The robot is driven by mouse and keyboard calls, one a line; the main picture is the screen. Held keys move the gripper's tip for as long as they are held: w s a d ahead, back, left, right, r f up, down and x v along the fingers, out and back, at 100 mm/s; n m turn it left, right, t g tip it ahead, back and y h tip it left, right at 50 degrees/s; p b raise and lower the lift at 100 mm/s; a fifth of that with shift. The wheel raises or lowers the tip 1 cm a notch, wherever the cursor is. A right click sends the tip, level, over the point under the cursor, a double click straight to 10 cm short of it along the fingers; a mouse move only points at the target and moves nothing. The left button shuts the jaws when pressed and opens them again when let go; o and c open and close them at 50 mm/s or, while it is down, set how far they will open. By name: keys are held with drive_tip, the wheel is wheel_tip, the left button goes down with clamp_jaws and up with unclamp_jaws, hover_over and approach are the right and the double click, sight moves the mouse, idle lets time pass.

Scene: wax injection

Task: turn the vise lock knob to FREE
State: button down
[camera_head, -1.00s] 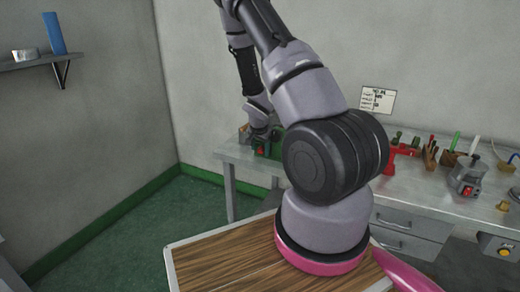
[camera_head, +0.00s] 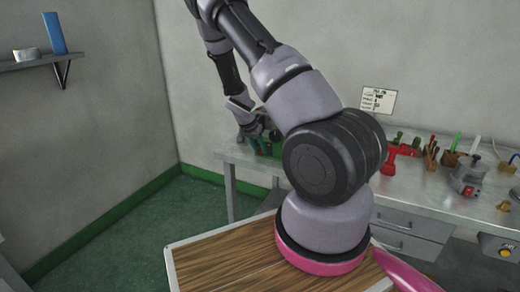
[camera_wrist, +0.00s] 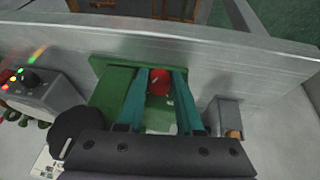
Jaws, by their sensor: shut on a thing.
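In the wrist view the red lock knob (camera_wrist: 159,83) sits between the two teal fingers of my gripper (camera_wrist: 161,73). The gripper is shut on it. I cannot read any marking that tells the knob's setting. The green vise body (camera_wrist: 108,92) lies around and under the fingers, close to the bench edge. In the head view my gripper is at the left end of the bench, by the green vise (camera_head: 276,150), and my arm hides much of it.
In the wrist view a grey control box (camera_wrist: 38,92) with lit lamps and a black knob stands to the left. A small grey block (camera_wrist: 226,112) stands to the right. In the head view red and green tools (camera_head: 402,152) and a grey pot (camera_head: 468,175) stand along the bench (camera_head: 420,195).

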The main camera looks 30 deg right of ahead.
drive_tip(key=g, duration=0.1)
drive_tip(key=h, duration=0.1)
drive_tip(key=g+h, duration=0.1)
drive_tip(key=shift+w+a+f+n+g, duration=0.15)
drive_tip(key=shift+w+a+n+g, duration=0.15)
drive_tip(key=shift+w+n, duration=0.1)
drive_tip(key=g+h, duration=0.2)
drive_tip(key=shift+w+f+n+g+h, duration=0.1)
drive_tip(key=shift+f+n+g+h, duration=0.1)
drive_tip(key=shift+n+g+h, duration=0.15)
drive_tip(key=shift+w+a+f+n+g+h, duration=0.15)
drive_tip(key=shift+n+g+h, duration=0.1)
drive_tip(key=shift+g+h, duration=0.3)
drive_tip(key=shift+s+f+n+g+h, duration=0.1)
drive_tip(key=shift+n+g+h, duration=0.1)
drive_tip(key=shift+g+h, duration=0.3)
drive_tip(key=shift+w+f+n+g+h, duration=0.15)
drive_tip(key=shift+n+g+h, duration=0.5)
drive_tip(key=shift+h, duration=0.65)
drive_tip(key=shift+g, duration=0.45)
drive_tip(key=c, duration=0.6)
unclamp_jaws()
drive_tip(key=shift+o, duration=0.2)
